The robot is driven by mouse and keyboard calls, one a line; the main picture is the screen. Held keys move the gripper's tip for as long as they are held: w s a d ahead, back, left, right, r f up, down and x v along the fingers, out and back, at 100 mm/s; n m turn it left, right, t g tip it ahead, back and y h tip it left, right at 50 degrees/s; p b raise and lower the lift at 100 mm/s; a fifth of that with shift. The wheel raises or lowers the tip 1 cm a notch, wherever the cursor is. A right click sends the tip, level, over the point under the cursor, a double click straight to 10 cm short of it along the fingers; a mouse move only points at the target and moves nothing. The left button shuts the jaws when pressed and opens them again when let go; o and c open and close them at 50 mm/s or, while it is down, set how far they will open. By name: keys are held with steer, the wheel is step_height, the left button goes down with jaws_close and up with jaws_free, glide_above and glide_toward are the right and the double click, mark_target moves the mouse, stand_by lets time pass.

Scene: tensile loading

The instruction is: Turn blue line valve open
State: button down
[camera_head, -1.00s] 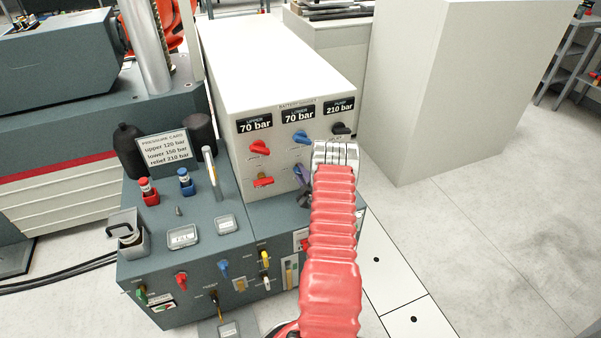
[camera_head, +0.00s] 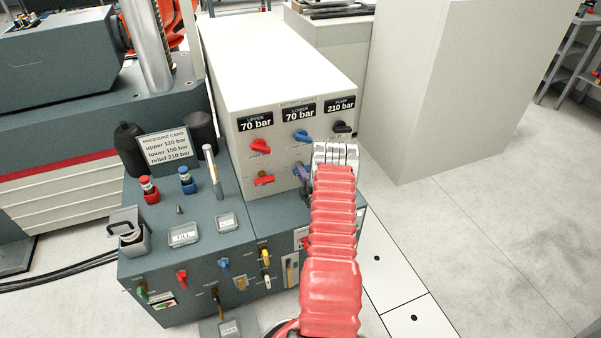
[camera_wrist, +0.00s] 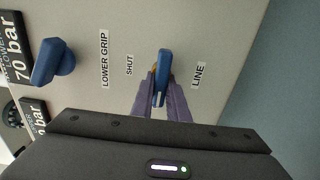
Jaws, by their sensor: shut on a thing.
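The blue line valve's lever (camera_wrist: 163,75) shows in the wrist view on the pale panel, between a SHUT label and a LINE label. Its handle runs roughly parallel to the label text. My gripper (camera_wrist: 163,97) is shut on this lever, with a purple finger on each side. In the head view my gripper (camera_head: 301,173) reaches the panel's lower row, right of the red line valve (camera_head: 264,180). The fingers and wrist mostly hide the blue lever there.
The blue lower grip knob (camera_wrist: 52,62) is beside the lever in the wrist view; in the head view the knob (camera_head: 301,136) is above my gripper. A red knob (camera_head: 260,146) and a black knob (camera_head: 342,127) flank it. The dark bench (camera_head: 225,240) is below.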

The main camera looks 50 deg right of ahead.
steer(key=shift+w+a+f, duration=0.1)
steer(key=shift+a+f, duration=0.15)
steer(key=shift+a, duration=0.05)
steer(key=c, duration=2.1)
jaws_free()
steer(key=o, duration=0.4)
steer(key=shift+d+r, duration=0.1)
steer(key=shift+d, duration=0.05)
steer(key=v, duration=1.4)
steer(key=shift+d, duration=0.1)
